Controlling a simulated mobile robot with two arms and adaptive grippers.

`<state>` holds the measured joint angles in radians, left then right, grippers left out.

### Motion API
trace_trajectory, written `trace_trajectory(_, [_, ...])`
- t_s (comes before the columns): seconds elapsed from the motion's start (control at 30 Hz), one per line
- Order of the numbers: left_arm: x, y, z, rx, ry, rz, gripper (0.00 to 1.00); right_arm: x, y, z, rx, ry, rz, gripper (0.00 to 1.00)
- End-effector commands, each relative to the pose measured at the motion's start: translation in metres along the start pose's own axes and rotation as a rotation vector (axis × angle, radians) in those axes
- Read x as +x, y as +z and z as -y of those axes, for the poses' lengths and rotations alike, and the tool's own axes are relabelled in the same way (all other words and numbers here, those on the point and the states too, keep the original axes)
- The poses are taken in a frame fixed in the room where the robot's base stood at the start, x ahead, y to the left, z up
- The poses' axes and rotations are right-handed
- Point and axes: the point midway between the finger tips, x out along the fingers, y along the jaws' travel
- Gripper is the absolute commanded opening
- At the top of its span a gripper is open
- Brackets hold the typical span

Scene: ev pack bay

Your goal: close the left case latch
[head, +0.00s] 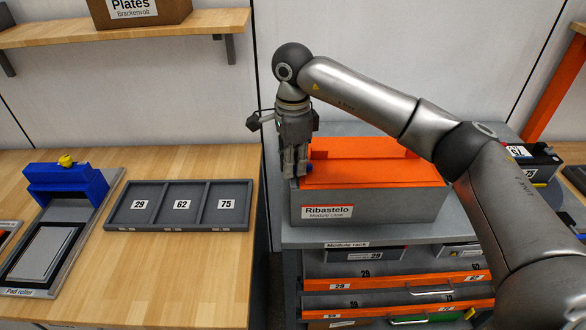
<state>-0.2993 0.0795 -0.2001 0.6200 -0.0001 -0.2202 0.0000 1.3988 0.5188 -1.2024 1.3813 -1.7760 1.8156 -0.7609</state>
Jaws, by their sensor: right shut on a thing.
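The grey module case (370,208) stands on the rack top, with an orange lid (385,174) over it. Its front label reads Ribastelo. My right gripper (295,170) points down at the case's left end, its fingers closed together there. My left gripper is not in view.
My right arm crosses above the case from the right. The drawer rack (293,236) is below the case. On the wooden bench at left are a three-slot grey tray (156,228) and a blue roller fixture (65,185). A dark module (530,162) stands at right.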

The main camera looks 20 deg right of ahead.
Motion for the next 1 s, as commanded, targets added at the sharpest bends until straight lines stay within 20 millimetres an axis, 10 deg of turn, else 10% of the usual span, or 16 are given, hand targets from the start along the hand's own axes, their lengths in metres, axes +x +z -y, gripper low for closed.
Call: trace_trajectory(1.0, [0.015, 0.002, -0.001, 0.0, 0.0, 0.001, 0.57, 0.0, -0.001, 0.0, 0.298, 0.0, -0.002, 0.0])
